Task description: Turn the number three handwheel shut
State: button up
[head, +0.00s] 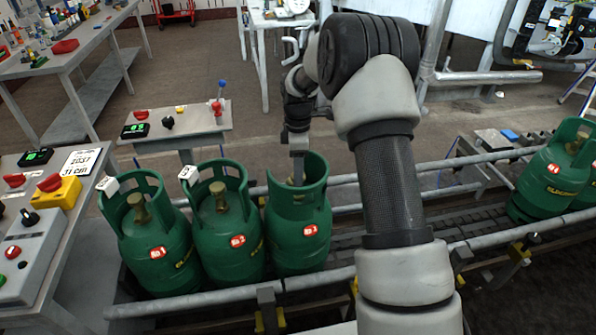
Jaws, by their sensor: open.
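The third green gas cylinder (300,240) from the left stands upright on the conveyor, with a red label on its front that is too small to read surely. My gripper (298,172) points down into the open collar of this cylinder from above. Its jaws are open, but the fingertips are partly hidden by the collar. The handwheel of this cylinder is hidden behind the collar and gripper, so I cannot tell whether the fingers touch it.
The first cylinder (158,250) and second cylinder (230,240) stand close at left, with brass valves and white tags. More cylinders (552,175) stand at far right. Conveyor rails (220,297) run along both sides. A control bench (50,235) is at left; a small console (185,130) stands behind.

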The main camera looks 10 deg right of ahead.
jog(key=shift+c, duration=0.6)
jog(key=c, duration=0.9)
jog(key=shift+c, duration=0.2)
